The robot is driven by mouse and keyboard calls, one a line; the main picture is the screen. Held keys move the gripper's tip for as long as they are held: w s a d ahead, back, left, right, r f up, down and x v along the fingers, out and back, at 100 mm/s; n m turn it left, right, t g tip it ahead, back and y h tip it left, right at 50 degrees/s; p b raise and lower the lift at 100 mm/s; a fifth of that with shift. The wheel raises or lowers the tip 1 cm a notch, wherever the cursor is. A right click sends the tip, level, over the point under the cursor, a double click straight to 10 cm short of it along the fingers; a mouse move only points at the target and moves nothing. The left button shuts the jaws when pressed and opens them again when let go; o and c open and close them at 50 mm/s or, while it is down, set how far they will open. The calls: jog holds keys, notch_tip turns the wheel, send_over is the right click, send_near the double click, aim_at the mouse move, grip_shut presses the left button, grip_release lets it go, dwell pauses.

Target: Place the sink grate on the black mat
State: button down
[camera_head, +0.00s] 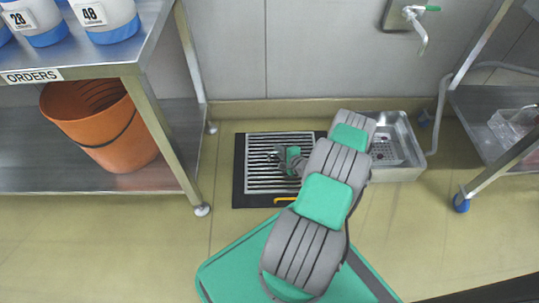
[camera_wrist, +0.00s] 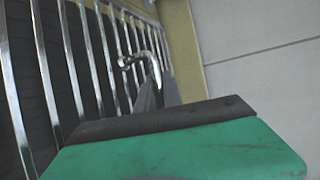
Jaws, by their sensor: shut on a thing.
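The sink grate (camera_head: 262,176), a rectangle of parallel silver bars, lies over the black mat (camera_head: 238,180) on the floor by the wall. The mat's dark border shows around the grate. My gripper (camera_head: 283,158) is over the middle of the grate and is shut on it. In the wrist view the grate's bars (camera_wrist: 75,70) run up the left side, and a curved metal loop stands near the gripper (camera_wrist: 152,92). My arm hides the grate's right part. Whether the grate rests fully on the mat or hangs just above it, I cannot tell.
A metal floor sink (camera_head: 402,170) stands to the right of the mat, partly behind my arm. A steel table (camera_head: 150,110) with an orange bucket (camera_head: 100,125) on its lower shelf is at left. A wheeled rack (camera_head: 485,140) is at right. A yellow piece (camera_head: 285,199) sits at the mat's front edge.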

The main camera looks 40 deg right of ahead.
jog(key=f+b, duration=0.1)
jog(key=w+f+b, duration=0.1)
jog(key=f, duration=0.1)
jog(key=w+f+b, duration=0.1)
jog(key=shift+a+f, duration=0.15)
jog(key=shift+f, duration=0.1)
jog(key=shift+s+f+b, duration=0.15)
jog(key=shift+f+b, duration=0.1)
jog(key=shift+b, duration=0.1)
jog(key=shift+r, duration=0.15)
jog(key=shift+f, duration=0.35)
jog(key=shift+f, duration=0.25)
jog(key=c, duration=1.5)
grip_release()
